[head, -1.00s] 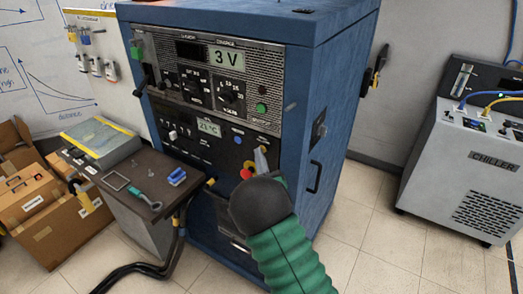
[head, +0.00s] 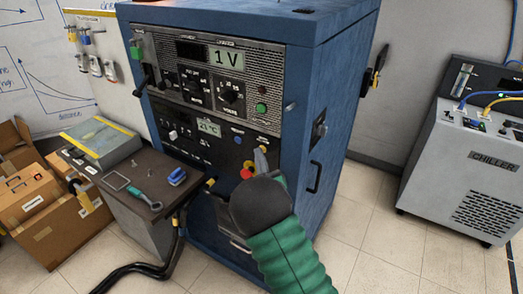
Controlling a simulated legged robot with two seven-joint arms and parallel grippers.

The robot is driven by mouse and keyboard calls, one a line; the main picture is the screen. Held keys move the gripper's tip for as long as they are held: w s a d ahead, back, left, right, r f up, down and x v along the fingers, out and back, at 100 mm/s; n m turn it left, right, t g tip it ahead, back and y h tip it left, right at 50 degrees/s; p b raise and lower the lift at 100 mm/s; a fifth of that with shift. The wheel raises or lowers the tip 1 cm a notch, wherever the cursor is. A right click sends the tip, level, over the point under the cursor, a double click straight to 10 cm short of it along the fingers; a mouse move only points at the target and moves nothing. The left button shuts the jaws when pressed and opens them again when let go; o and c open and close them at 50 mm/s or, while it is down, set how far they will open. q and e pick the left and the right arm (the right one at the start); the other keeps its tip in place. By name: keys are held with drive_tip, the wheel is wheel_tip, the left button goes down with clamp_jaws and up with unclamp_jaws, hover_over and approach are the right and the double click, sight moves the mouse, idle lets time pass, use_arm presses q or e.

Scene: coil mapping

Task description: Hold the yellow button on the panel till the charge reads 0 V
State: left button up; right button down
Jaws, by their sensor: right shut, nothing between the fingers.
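The panel (head: 196,141) is the dark front of a blue cabinet. Its charge display (head: 227,59) reads 1 V. The yellow button (head: 248,164) is on the lower right of the panel, just above a red button (head: 246,174). My right gripper (head: 261,158) is shut and empty, its grey fingers reaching to the panel right beside the yellow button. The fingers and the dark wrist hide part of that area, so I cannot tell exactly where the tips touch. My left gripper is not in view.
A dark side table (head: 140,200) with a tool and a blue block stands left of the cabinet (head: 325,120). Cardboard boxes (head: 38,205) are at the far left. A grey chiller (head: 460,160) stands at the right. Black cables run along the floor in front.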

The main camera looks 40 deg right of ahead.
drive_tip(key=shift+s+a, duration=0.35)
drive_tip(key=shift+a, duration=0.35)
drive_tip(key=a, duration=0.1)
drive_tip(key=s+a, duration=0.1)
drive_tip(key=a, duration=0.1)
drive_tip(key=s+a, duration=0.1)
drive_tip(key=shift+a, duration=0.35)
drive_tip(key=shift+w+f, duration=0.1)
idle(0.4)
